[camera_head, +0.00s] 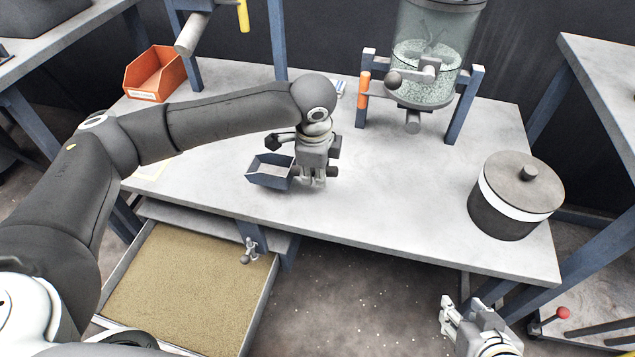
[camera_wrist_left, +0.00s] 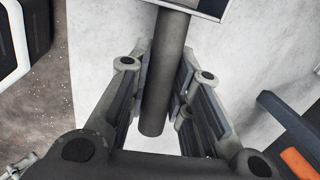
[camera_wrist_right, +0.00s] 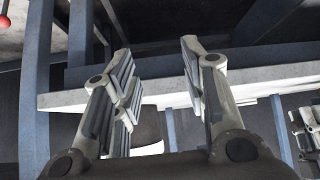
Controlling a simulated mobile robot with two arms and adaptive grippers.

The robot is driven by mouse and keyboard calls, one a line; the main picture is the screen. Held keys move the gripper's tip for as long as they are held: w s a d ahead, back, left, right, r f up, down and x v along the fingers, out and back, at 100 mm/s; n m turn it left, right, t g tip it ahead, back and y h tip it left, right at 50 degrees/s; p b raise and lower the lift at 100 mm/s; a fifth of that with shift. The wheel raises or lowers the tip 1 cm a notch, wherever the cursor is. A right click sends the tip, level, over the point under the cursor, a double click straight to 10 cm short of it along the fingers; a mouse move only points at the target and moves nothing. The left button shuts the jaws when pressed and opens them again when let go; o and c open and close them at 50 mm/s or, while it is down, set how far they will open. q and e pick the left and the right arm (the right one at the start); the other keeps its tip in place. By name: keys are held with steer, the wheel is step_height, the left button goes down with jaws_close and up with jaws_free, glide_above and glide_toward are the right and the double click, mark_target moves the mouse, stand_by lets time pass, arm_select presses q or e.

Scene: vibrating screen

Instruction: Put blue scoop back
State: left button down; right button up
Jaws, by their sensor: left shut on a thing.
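The blue scoop (camera_head: 268,176) is at the middle of the grey worktable (camera_head: 390,200), with its open tray facing left. I cannot tell whether it touches the table or hangs just above it. My left gripper (camera_head: 314,180) points down at the scoop's right side. In the left wrist view its fingers are closed around the scoop's dark round handle (camera_wrist_left: 157,105); the scoop's edge (camera_wrist_left: 205,8) shows at the top. My right gripper (camera_head: 462,310) is open and empty, low in front of the table's front edge; its spread fingers show in the right wrist view (camera_wrist_right: 155,60).
An orange bin (camera_head: 155,75) stands at the back left. A glass vessel of pale granules (camera_head: 425,75) is on a blue stand at the back. A dark lidded pot (camera_head: 510,205) stands at the right. A sand-filled tray (camera_head: 185,285) is below the table's front left.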

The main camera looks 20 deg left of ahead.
arm_select(q)
steer(key=b+x, duration=0.1)
steer(key=x, duration=0.2)
steer(key=shift+s+d+f+b, duration=0.1)
steer(key=shift+d+f+b, duration=0.2)
steer(key=shift+b, duration=0.1)
steer(key=shift+f, duration=0.1)
arm_select(e)
steer(key=w+a+r+t+y, duration=0.1)
steer(key=w+a+r+t, duration=0.1)
steer(key=w+r+t, duration=0.3)
steer(key=shift+w+a+r, duration=0.3)
steer(key=shift+w+r, duration=0.25)
steer(key=shift+r, duration=0.3)
steer(key=shift+f, duration=0.1)
arm_select(q)
steer(key=shift+f, duration=0.1)
steer(key=c, duration=1.6)
jaws_free()
steer(key=shift+o, duration=1.4)
arm_select(e)
steer(key=shift+s+d+f, duration=0.1)
steer(key=shift+s+f, duration=0.1)
steer(key=shift+f, duration=0.1)
